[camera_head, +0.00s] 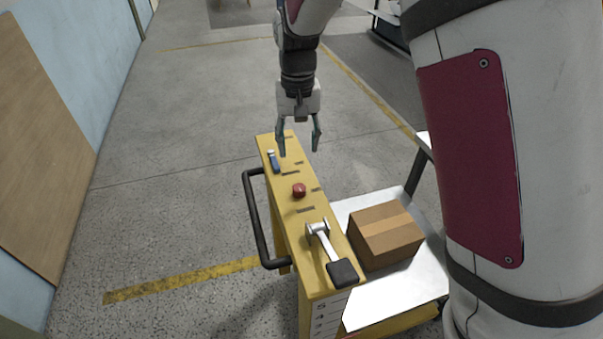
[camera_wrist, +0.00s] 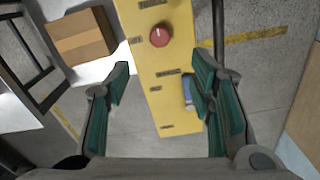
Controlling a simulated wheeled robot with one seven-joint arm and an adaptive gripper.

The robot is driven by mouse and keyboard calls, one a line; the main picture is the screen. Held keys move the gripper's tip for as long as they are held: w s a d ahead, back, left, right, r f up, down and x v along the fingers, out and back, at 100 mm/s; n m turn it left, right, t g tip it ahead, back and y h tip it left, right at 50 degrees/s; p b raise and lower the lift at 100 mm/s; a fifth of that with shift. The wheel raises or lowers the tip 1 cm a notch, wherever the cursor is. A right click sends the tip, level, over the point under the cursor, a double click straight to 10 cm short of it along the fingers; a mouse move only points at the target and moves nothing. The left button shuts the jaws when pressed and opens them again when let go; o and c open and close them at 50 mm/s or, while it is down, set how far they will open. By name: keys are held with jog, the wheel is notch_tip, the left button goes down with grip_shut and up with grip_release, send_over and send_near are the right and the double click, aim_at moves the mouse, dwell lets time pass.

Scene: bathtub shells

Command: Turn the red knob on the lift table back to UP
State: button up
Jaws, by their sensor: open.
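The red knob (camera_head: 299,190) sits on the narrow yellow top panel of the lift table (camera_head: 318,268), between small dark label marks. It also shows in the wrist view (camera_wrist: 160,35), above the gap between the fingers, with a pale pointer mark on its face. The labels are too small to read. My gripper (camera_head: 299,152) is open and empty above the far end of the panel, apart from the knob. In the wrist view its two green-padded fingers (camera_wrist: 160,95) stand wide apart.
A blue switch (camera_head: 274,162) lies beyond the knob, and a silver lever with a black grip (camera_head: 341,272) is nearer. A black handle (camera_head: 252,220) runs along the panel's left side. A cardboard box (camera_head: 386,235) rests on the white platform (camera_head: 411,284). Floor on the left is clear.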

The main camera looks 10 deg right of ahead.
aim_at(299, 187)
notch_tip(299, 187, down, 13)
jog(key=shift+f+p, duration=0.2)
jog(key=shift+p, duration=0.75)
jog(key=c, duration=1.2)
jog(key=shift+o, duration=0.2)
